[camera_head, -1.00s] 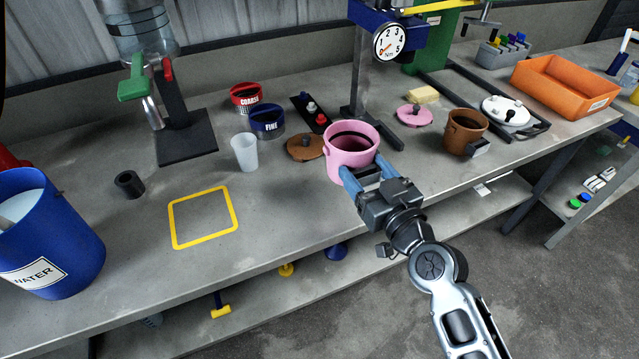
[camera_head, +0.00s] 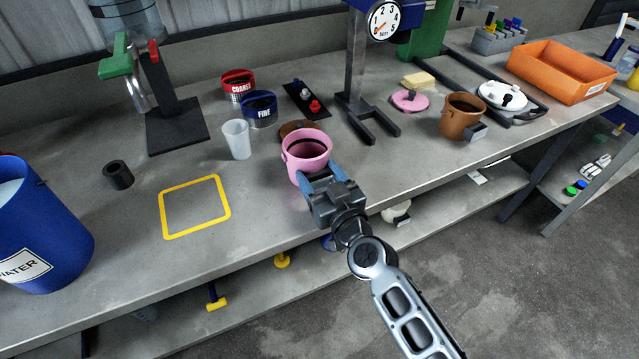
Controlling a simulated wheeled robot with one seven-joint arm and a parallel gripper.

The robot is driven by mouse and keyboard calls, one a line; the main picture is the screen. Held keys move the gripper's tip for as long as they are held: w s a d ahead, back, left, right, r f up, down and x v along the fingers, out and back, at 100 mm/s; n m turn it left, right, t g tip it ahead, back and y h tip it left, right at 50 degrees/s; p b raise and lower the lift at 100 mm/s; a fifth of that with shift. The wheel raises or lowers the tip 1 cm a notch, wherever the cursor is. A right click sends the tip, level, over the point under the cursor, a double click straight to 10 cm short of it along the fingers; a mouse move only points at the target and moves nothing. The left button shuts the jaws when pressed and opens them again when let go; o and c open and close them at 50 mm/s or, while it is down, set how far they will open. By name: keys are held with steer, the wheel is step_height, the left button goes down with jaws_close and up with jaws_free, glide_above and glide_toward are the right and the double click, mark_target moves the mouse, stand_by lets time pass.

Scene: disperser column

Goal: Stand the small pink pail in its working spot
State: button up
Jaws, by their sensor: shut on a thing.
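The small pink pail (camera_head: 306,152) is upright in my gripper (camera_head: 322,181), near the front of the grey bench. My gripper is shut on the near side of the pail, with blue fingers against it. Whether the pail's base touches the bench is hard to tell. A yellow square outline (camera_head: 162,219) is marked on the bench to the left of the pail, and it is empty. The disperser column (camera_head: 354,70) with a dial stands behind and to the right, and the bench between its dark forked feet (camera_head: 374,122) is bare.
A white cup (camera_head: 236,140) and a brown lid (camera_head: 297,129) are close to the pail. A blue water bucket (camera_head: 38,235) and dark ring (camera_head: 118,175) are left. A brown pail (camera_head: 462,117), pink lid (camera_head: 408,101) and orange tray (camera_head: 562,72) are right.

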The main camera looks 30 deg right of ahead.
steer(key=shift+f, duration=0.15)
steer(key=o, duration=1.1)
steer(key=shift+c, duration=0.2)
steer(key=shift+s, duration=0.1)
steer(key=s+b, duration=0.2)
steer(key=s, duration=0.9)
steer(key=shift+s, duration=0.4)
